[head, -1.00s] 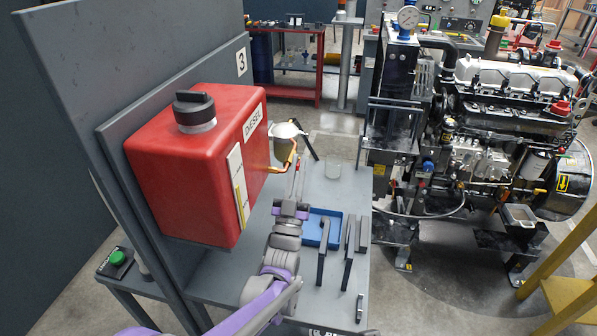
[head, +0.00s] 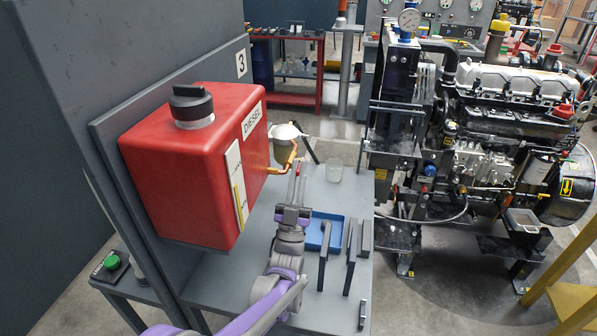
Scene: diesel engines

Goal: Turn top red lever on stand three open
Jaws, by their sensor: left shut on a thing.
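Stand three is a grey panel with a "3" plate (head: 241,63) and a red diesel tank (head: 190,160) with a black cap. A copper pipe (head: 286,164) runs from the tank to a filter with a pale top (head: 286,131). My left gripper (head: 298,178) reaches in from the lower left, its narrow fingers close together beside the pipe. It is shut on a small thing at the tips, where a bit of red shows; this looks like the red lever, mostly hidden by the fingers. The lever's angle cannot be made out. My right gripper is out of view.
A diesel engine (head: 510,130) stands at the right. A green button box (head: 112,263) is lower left.

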